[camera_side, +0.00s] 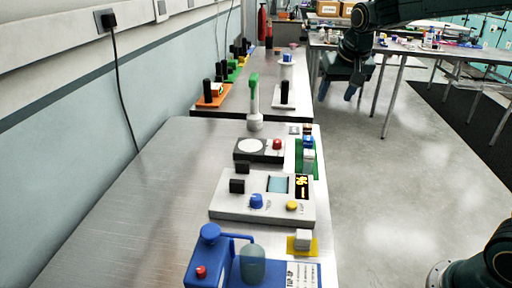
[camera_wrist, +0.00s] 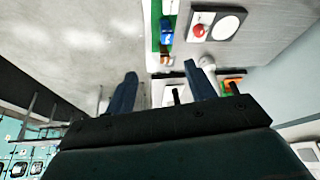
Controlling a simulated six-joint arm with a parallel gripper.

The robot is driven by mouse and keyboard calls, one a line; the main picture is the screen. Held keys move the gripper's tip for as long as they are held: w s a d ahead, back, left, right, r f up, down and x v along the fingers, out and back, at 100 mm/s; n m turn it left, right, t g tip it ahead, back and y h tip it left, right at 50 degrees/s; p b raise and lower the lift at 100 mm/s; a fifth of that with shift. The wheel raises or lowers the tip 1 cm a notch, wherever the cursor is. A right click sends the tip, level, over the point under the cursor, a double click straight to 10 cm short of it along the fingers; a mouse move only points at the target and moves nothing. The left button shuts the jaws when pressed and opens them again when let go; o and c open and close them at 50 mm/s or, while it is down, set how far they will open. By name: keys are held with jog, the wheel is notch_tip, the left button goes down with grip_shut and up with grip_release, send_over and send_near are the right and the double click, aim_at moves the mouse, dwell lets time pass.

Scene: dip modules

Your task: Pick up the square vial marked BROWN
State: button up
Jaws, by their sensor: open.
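A green rack (camera_side: 315,163) stands near the right edge of the steel bench and holds a few small vials. A blue-topped vial (camera_side: 308,140) stands in it, with a brownish vial (camera_side: 307,128) behind it. In the wrist view the rack (camera_wrist: 155,28) is at the top, with the blue vial (camera_wrist: 167,28) and an orange-brown vial (camera_wrist: 166,58) near its end. No BROWN marking is legible. My gripper (camera_side: 337,88) hangs beyond the rack, to its right and above it, with two dark blue fingers. In the wrist view my gripper (camera_wrist: 160,76) is open and empty.
A black plate with a white disc and red button (camera_side: 277,144) stands left of the rack. A white instrument (camera_side: 225,203) with knobs and a blue dispenser (camera_side: 210,248) are nearer. A green-handled white tool (camera_side: 254,105) stands behind. Open floor lies right of the bench.

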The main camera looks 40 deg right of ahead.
aim_at(307, 133)
jog(key=w+d+f+m+h, duration=0.1)
jog(key=w+d+f+m, duration=0.1)
jog(key=w+d+f, duration=0.3)
jog(key=w+f, duration=0.4)
jog(key=w, duration=0.2)
jog(key=shift+w+f+m+g, duration=0.3)
jog(key=shift+f+m+g, duration=0.1)
jog(key=shift+d+f, duration=0.1)
jog(key=shift+d, duration=0.05)
jog(key=x, duration=0.7)
jog(key=shift+w+d+f, duration=0.1)
jog(key=shift+f, duration=0.25)
jog(key=shift+w+d+f, duration=0.1)
jog(key=shift+f, duration=0.15)
jog(key=shift+x, duration=2.55)
jog(key=shift+w+d, duration=0.1)
jog(key=shift+w, duration=0.05)
jog(key=c, duration=1.1)
